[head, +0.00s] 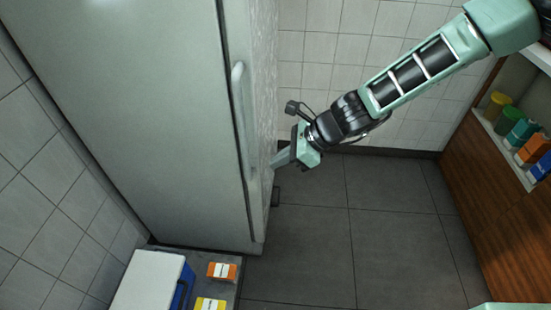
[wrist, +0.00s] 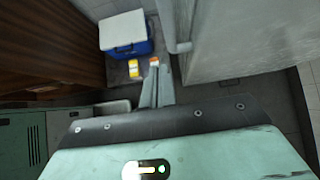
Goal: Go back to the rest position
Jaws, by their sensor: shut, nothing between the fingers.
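My gripper (head: 278,161) is shut and empty. In the head view it is held out beside the edge of the tall grey fridge (head: 140,110), near its vertical handle (head: 240,110). I cannot tell whether the fingertips touch the fridge. In the wrist view the closed fingers of my gripper (wrist: 154,68) point forward, just left of the handle (wrist: 178,44).
A blue cooler with a white lid (head: 148,280), an orange box (head: 222,270) and a yellow box (head: 210,303) are at the lower left. A wooden shelf unit (head: 490,190) with several coloured containers stands at right. The tiled floor (head: 340,240) between is clear.

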